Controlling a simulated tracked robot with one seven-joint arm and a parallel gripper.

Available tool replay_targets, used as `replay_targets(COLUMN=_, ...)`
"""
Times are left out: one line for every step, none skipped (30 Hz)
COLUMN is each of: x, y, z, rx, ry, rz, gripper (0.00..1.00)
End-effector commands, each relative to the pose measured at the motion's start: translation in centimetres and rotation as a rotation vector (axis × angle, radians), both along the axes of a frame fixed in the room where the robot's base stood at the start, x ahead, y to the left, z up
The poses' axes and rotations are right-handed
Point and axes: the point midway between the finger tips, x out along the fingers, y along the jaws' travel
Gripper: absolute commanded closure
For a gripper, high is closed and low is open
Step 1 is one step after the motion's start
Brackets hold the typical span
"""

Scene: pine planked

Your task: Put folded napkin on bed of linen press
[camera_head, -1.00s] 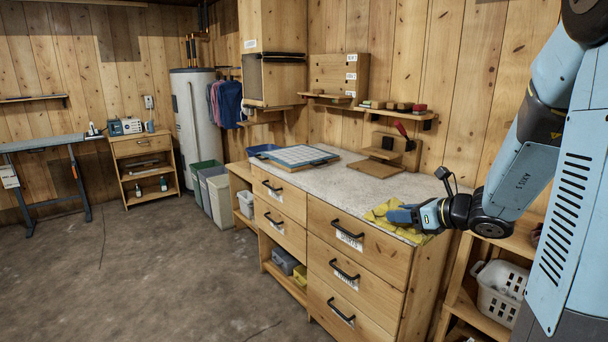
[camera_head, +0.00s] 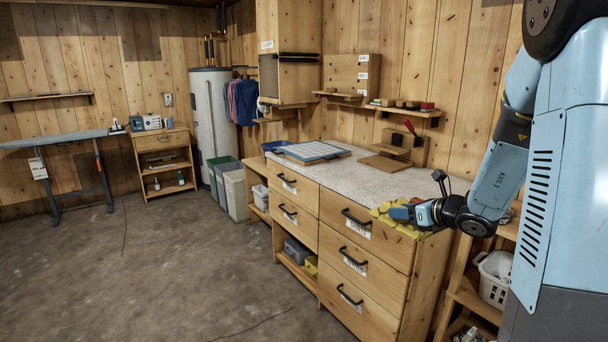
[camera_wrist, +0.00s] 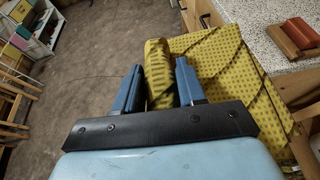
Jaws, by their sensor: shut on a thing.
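A yellow patterned napkin (camera_head: 382,216) is at the right front corner of the counter, overlapping its front edge. In the wrist view the napkin (camera_wrist: 215,48) shows a raised fold between the fingers and a wide flat part to the right. My gripper (camera_wrist: 160,68) is shut on the fold, blue fingers on either side; it also shows in the head view (camera_head: 400,213). The linen press (camera_head: 411,148), wooden with a red handle, stands farther back on the counter against the wall. Its flat wooden bed (camera_head: 384,163) looks bare.
The speckled counter top (camera_head: 365,182) is clear between napkin and press. A blue-framed gridded board (camera_head: 311,152) lies at its far left end. A shelf (camera_head: 385,108) with small blocks hangs above the press. A white basket (camera_head: 494,278) stands at lower right.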

Motion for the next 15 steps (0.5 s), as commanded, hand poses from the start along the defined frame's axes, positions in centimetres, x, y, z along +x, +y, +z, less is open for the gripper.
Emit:
replay_targets(x=0.9, y=0.3, z=-0.6, rx=0.001, ry=0.004, rz=-0.011, gripper=0.92)
replay_targets(x=1.4, y=0.4, z=-1.0, rx=0.001, ry=0.004, rz=-0.02, gripper=0.92)
replay_targets(x=2.2, y=0.6, z=-1.5, rx=0.001, ry=0.005, rz=-0.034, gripper=0.92)
replay_targets(x=2.8, y=0.7, z=-1.9, rx=-0.001, ry=0.005, rz=-0.044, gripper=0.92)
replay_targets(x=3.5, y=0.9, z=-2.4, rx=0.0, ry=0.006, rz=-0.056, gripper=0.92)
replay_targets(x=4.4, y=1.2, z=-3.1, rx=0.0, ry=0.006, rz=-0.073, gripper=0.92)
replay_targets(x=5.0, y=1.4, z=-3.6, rx=0.001, ry=0.006, rz=-0.087, gripper=0.92)
replay_targets(x=5.7, y=1.6, z=-4.2, rx=0.0, ry=0.006, rz=-0.1, gripper=0.92)
replay_targets(x=6.5, y=1.9, z=-4.9, rx=0.0, ry=0.006, rz=-0.118, gripper=0.92)
replay_targets(x=7.1, y=2.1, z=-5.5, rx=0.0, ry=0.006, rz=-0.131, gripper=0.92)
replay_targets(x=7.6, y=2.3, z=-6.1, rx=-0.001, ry=0.007, rz=-0.144, gripper=0.92)
replay_targets(x=8.3, y=2.6, z=-6.9, rx=-0.001, ry=0.007, rz=-0.161, gripper=0.92)
replay_targets(x=8.8, y=2.8, z=-7.4, rx=-0.001, ry=0.006, rz=-0.172, gripper=0.92)
replay_targets(x=9.2, y=3.0, z=-8.0, rx=-0.001, ry=0.005, rz=-0.184, gripper=0.92)
replay_targets(x=9.8, y=3.2, z=-8.6, rx=-0.001, ry=0.005, rz=-0.198, gripper=0.92)
